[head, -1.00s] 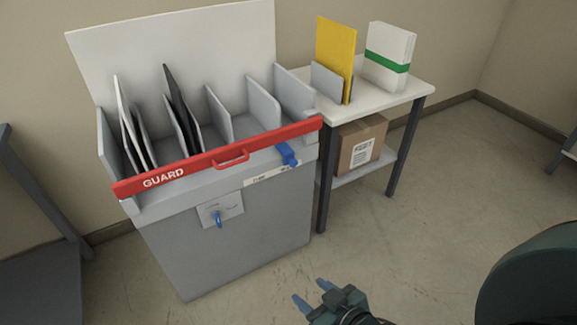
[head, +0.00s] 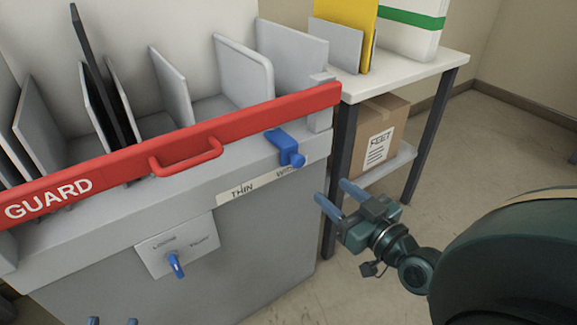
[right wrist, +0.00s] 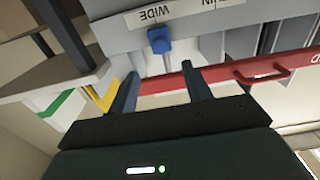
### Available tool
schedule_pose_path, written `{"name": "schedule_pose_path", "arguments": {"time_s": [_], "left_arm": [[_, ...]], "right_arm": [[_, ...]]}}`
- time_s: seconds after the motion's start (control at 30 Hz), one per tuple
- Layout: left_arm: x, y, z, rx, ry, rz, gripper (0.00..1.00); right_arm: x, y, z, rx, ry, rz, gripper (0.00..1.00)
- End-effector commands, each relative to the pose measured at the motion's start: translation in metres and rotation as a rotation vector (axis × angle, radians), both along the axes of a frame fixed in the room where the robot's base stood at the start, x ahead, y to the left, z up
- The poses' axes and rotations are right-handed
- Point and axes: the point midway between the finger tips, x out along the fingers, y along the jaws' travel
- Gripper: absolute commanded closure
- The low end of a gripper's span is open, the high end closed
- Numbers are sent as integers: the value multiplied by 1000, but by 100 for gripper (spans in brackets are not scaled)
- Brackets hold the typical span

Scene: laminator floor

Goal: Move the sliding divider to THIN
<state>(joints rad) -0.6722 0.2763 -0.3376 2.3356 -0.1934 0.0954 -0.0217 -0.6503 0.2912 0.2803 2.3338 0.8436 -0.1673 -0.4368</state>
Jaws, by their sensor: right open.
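The sliding divider's blue handle (head: 285,148) sticks out from the front ledge of the grey rack, above the WIDE end of a label strip (head: 243,190) reading THIN on the left and WIDE on the right. In the right wrist view, which looks upside down, the handle (right wrist: 159,40) is ahead of the fingers by the word WIDE. My right gripper (head: 342,198) is open and empty, below and right of the handle, apart from it. My left gripper (head: 112,321) shows only two separated fingertips at the bottom edge. Which panel the handle joins is unclear.
A red GUARD bar (head: 110,170) with a handle crosses the rack's front, above the label. A blue knob (head: 176,265) on a LOOSE/TIGHT plate sits lower left. A white side table (head: 420,76) with a box (head: 375,130) below stands to the right.

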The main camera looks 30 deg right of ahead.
Motion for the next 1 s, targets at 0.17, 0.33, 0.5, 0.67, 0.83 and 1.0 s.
{"name": "schedule_pose_path", "arguments": {"time_s": [0.17, 0.33, 0.5, 0.67, 0.83, 1.0], "left_arm": [[0, 0, 1, 0, -1, 0, 64], [0, 0, 1, -2, 0, 0, 64], [0, 0, 0, -8, -1, -2, 64], [1, -1, 0, -16, -1, -4, 64], [1, -1, -1, -26, 1, -4, 64], [1, -1, 0, -30, 2, -5, 64]], "right_arm": [[17, 1, 2, 2, -6, -3, 51], [45, 3, 2, 4, -6, -2, 51], [74, 6, 1, 4, -5, -2, 51], [100, 8, 0, 3, -2, -2, 51], [120, 9, 0, 3, -1, -2, 51], [128, 10, 0, 1, 1, -1, 51]]}}
